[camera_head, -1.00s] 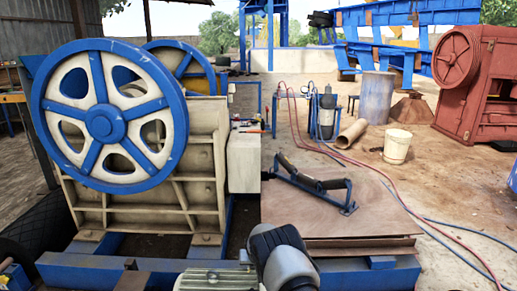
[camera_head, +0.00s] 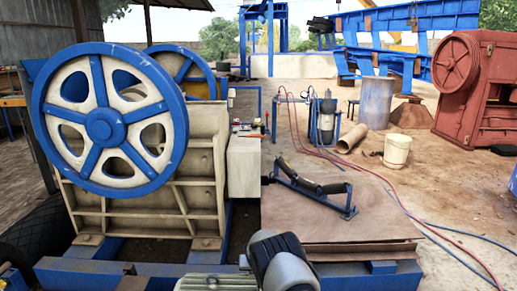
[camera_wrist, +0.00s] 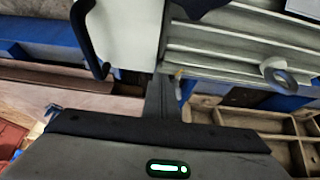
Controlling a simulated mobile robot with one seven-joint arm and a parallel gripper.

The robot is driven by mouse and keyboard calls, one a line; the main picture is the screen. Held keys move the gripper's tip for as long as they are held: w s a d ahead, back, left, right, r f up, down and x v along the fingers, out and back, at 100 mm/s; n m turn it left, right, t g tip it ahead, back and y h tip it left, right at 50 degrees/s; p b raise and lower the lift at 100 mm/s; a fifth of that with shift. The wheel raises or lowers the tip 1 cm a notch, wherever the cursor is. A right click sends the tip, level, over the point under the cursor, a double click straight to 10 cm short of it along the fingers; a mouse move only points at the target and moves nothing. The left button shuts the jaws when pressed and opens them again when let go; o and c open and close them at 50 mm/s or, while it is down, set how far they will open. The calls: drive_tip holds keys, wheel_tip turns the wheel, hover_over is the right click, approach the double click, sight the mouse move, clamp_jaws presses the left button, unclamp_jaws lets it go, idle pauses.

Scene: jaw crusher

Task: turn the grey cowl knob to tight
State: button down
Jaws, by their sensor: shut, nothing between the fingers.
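My gripper (camera_wrist: 163,92) shows in the wrist view as dark fingers, shut together and empty, above its body with a green light. The fingertips point toward a pale grey, smooth casing, possibly the cowl (camera_wrist: 125,28), with dark curved edging. Beside it on the right is a grey-green finned motor housing (camera_wrist: 225,45) with a ring on top. I cannot clearly pick out the grey knob or its setting, nor tell whether the fingers touch anything. In the head view only part of the finned motor (camera_head: 203,284) shows at the bottom edge.
The blue and cream flywheel (camera_head: 105,125) and crusher body stand on the left. A brown sheet stack (camera_head: 330,228) bears a black roller on a blue bracket (camera_head: 322,190). Hoses (camera_head: 385,185) cross the open ground at right, near a white bucket (camera_head: 397,149).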

drive_tip(key=shift+s+a, duration=0.1)
drive_tip(key=shift+a, duration=1.6)
drive_tip(key=shift+a+r, duration=0.1)
drive_tip(key=shift+s, duration=0.25)
wheel_tip(320, 180, up, 6)
drive_tip(key=p, duration=0.3)
drive_tip(key=shift+a, duration=0.1)
drive_tip(key=shift+a, duration=0.1)
